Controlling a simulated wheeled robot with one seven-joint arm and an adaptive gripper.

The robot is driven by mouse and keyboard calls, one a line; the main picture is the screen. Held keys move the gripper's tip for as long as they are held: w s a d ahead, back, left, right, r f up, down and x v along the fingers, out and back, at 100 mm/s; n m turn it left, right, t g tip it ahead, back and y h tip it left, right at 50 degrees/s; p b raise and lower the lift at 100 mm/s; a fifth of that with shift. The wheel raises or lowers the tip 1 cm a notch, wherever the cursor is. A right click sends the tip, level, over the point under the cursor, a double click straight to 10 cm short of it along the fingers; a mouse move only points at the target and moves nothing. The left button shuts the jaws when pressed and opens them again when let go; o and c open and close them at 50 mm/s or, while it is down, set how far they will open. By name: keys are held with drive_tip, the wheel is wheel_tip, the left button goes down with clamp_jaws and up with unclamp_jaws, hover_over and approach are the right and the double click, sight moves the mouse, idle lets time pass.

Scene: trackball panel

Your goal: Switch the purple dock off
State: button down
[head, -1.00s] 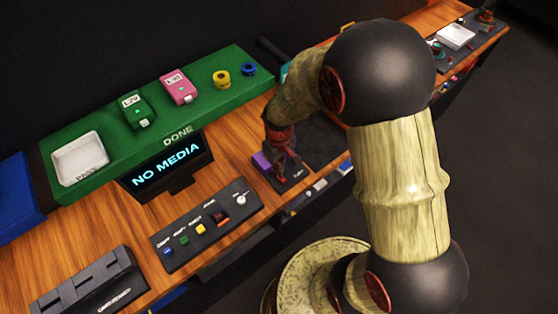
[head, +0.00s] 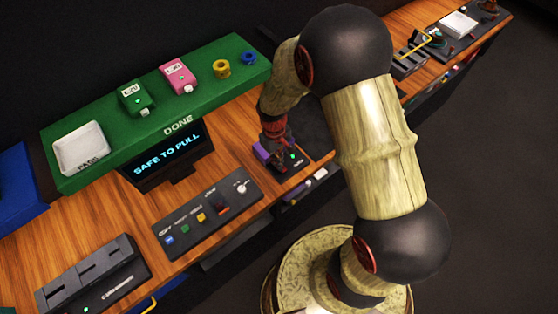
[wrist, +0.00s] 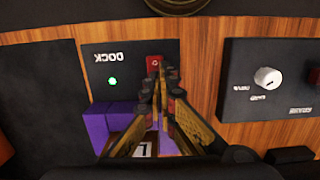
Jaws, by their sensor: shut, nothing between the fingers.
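The purple dock (head: 262,153) sits on a dark plate (wrist: 95,60) on the wooden bench; its purple block (wrist: 97,128) shows in the wrist view. The plate reads DOCK, upside down in the wrist view, with a lit green light (wrist: 113,81). A small red switch (wrist: 153,63) is at the plate's edge. My gripper (wrist: 160,82) is shut and empty, pointing down over the plate, its tips right beside the red switch; I cannot tell whether they touch. It also shows in the head view (head: 277,160). My fingers hide part of the dock and a white label.
A screen (head: 167,155) reads SAFE TO PULL. A control panel (head: 208,212) with coloured buttons and a white knob (wrist: 267,77) stands beside the dock. A green shelf (head: 222,95) holds a white tray (head: 81,149) and small items. A dark slotted unit (head: 92,277) is at lower left.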

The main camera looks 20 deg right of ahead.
drive_tip(key=shift+f, duration=0.45)
drive_tip(key=shift+s, duration=0.3)
drive_tip(key=shift+s+d+g, duration=0.15)
drive_tip(key=shift+s+g, duration=0.15)
drive_tip(key=shift+s, duration=0.35)
drive_tip(key=shift+r+p, duration=0.1)
drive_tip(key=shift+p, duration=0.25)
drive_tip(key=w+r+p, duration=0.2)
drive_tip(key=w+r, duration=0.1)
drive_tip(key=r, duration=1.1)
drive_tip(key=shift+a+r+p, duration=0.3)
drive_tip(key=shift+a+p, duration=0.05)
drive_tip(key=shift+w, duration=0.1)
